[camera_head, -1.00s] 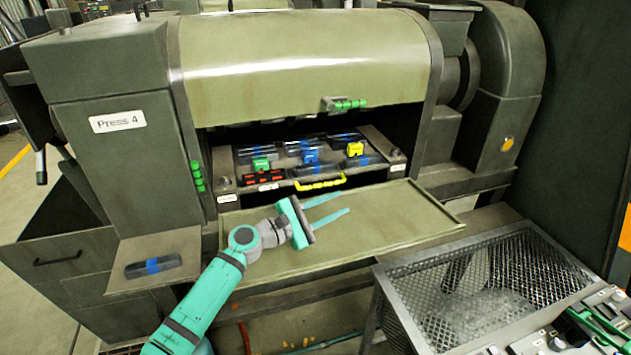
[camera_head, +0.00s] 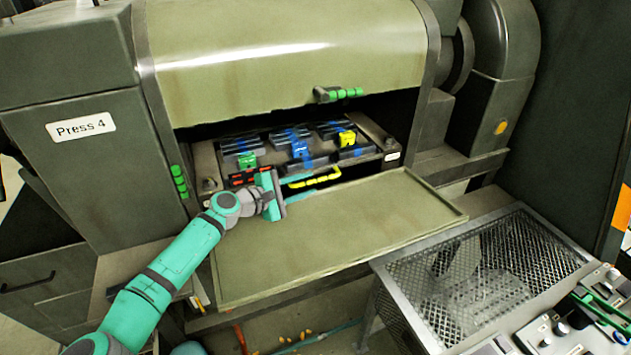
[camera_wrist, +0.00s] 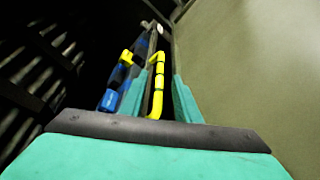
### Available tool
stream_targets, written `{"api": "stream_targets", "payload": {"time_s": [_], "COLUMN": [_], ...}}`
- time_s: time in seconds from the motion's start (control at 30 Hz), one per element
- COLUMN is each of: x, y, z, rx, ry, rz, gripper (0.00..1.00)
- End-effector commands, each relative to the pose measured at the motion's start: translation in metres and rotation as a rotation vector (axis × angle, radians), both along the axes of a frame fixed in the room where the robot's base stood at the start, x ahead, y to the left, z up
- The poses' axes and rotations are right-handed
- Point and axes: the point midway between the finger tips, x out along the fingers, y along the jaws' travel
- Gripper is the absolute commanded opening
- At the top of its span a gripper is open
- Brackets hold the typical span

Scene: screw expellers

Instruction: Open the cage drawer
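The cage drawer (camera_head: 330,172) sits inside the press opening, with a yellow bar handle (camera_head: 318,179) on its front. My gripper (camera_head: 308,187) is in front of the drawer at the handle's left, its teal fingers pointing right along the drawer front. In the wrist view the fingers (camera_wrist: 162,95) are apart, and the yellow handle (camera_wrist: 157,85) shows between them in the picture. The fingers do not look closed on it; whether they touch it I cannot tell.
A flat green tray-like flap (camera_head: 370,230) spreads below the drawer. The raised curved cover (camera_head: 285,55) with a green handle (camera_head: 340,94) hangs above. Dark blocks with blue bands (camera_head: 290,138) lie on the drawer top. A mesh basket (camera_head: 490,265) stands at the right.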

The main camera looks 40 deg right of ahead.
Motion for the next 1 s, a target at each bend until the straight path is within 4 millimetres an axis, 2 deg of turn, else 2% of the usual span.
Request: {"api": "stream_targets", "payload": {"time_s": [0.1,0.3,0.67,0.8,1.0], "x": [0.0,0.002,0.002,0.002,0.001], "y": [-0.02,-0.039,-0.043,-0.043,-0.042], "z": [-0.004,-0.008,-0.009,-0.009,-0.009], "rx": [0.001,0.0,-0.001,-0.001,0.0], "ry": [0.001,0.001,0.001,0.001,0.001], "rz": [-0.003,-0.004,-0.003,-0.003,-0.004], "gripper": [0.3,0.3,0.3,0.0,0.0]}}
